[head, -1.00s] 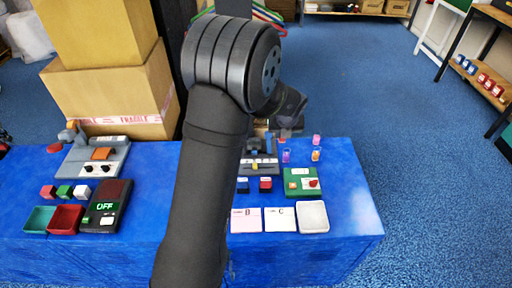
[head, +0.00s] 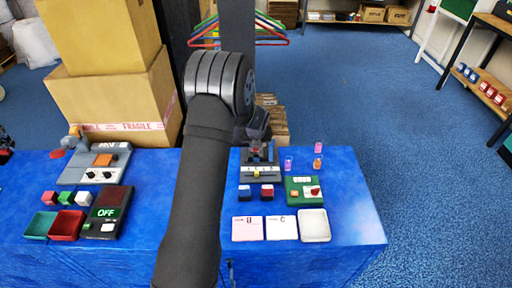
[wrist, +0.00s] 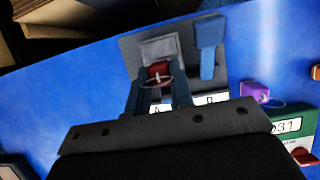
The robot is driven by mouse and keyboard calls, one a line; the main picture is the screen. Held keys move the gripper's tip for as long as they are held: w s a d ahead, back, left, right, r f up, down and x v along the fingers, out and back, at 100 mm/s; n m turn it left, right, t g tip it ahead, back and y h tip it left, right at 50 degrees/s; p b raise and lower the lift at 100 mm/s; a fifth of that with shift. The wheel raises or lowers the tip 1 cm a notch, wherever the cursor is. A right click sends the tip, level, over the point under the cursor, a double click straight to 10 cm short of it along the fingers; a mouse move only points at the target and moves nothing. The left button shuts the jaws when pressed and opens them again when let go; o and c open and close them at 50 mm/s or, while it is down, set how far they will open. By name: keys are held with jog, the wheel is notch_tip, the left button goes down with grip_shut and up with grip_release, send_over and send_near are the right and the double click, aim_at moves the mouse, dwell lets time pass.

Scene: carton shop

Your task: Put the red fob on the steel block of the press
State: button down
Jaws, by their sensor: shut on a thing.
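The red fob (wrist: 158,70), with a thin ring, is between the fingertips of my gripper (wrist: 159,80) in the wrist view. My gripper is shut on it. Just beyond and partly behind it lies the pale grey steel block (wrist: 160,47) of the press. The press (wrist: 130,46) has a grey base and a blue lever (wrist: 209,47) to the right of the block. The fob overlaps the block's near edge in the picture; I cannot tell whether they touch. In the head view, the press (head: 262,176) is partly hidden by my arm and gripper.
A purple fob (wrist: 254,92) and a green device (wrist: 290,128) lie right of the press. Blue and red blocks (head: 267,191), cards (head: 281,228) and a white tray (head: 314,212) are in front. A grey machine (head: 72,175) and large cartons (head: 105,100) stand left.

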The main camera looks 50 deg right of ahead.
jog(key=shift+f, duration=0.9)
jog(key=c, duration=1.3)
grip_release()
jog(key=shift+f, duration=0.15)
jog(key=shift+o, duration=0.2)
jog(key=v, duration=1.2)
jog(key=x, duration=1.2)
jog(key=shift+f, duration=0.1)
jog(key=shift+r, duration=1.2)
